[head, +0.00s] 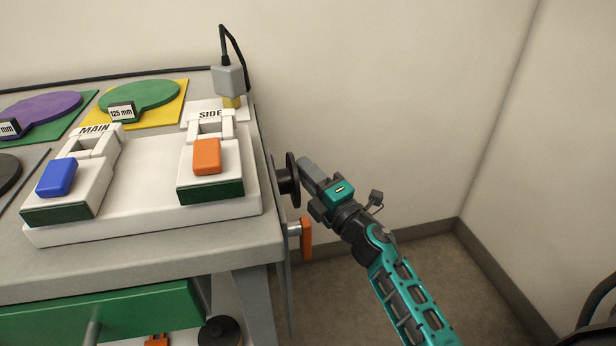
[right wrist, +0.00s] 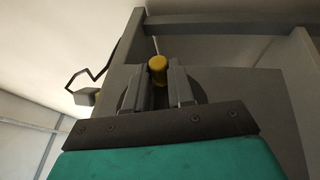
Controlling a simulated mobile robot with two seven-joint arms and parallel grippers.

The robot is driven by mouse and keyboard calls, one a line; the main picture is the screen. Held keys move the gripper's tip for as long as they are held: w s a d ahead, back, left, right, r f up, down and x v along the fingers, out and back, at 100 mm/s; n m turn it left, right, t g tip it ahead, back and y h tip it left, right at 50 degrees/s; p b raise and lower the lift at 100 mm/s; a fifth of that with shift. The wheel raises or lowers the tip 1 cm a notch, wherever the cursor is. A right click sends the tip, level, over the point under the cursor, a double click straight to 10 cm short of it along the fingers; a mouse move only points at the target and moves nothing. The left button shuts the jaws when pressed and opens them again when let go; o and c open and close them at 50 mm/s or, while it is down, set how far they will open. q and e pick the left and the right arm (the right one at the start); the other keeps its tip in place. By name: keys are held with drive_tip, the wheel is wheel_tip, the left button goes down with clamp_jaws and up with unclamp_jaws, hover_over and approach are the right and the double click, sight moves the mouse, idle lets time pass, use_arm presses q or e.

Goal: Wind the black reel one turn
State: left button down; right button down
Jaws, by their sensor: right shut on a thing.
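The black reel (head: 290,181) is mounted on the right side of the cart, seen nearly edge-on in the head view. My right gripper (head: 307,168) reaches it from the right. In the right wrist view, the two fingers of my right gripper (right wrist: 158,88) are closed around a yellow handle knob (right wrist: 157,66), whose top shows between them. Part of the reel's dark round rim (right wrist: 204,91) shows behind the fingers. The knob is hidden in the head view. My left gripper is not in view.
An orange handle (head: 306,239) sticks out of the cart side just below the reel. The cart top (head: 150,250) carries a white panel (head: 145,222) with blue and orange switches. A grey plug with a black cable (head: 229,80) stands at the back corner. Open floor lies to the right.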

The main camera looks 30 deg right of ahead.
drive_tip(key=c, duration=1)
unclamp_jaws()
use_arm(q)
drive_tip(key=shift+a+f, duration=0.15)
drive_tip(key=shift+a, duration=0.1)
use_arm(e)
drive_tip(key=shift+o, duration=0.2)
drive_tip(key=v, duration=1.3)
drive_tip(key=shift+a, duration=0.1)
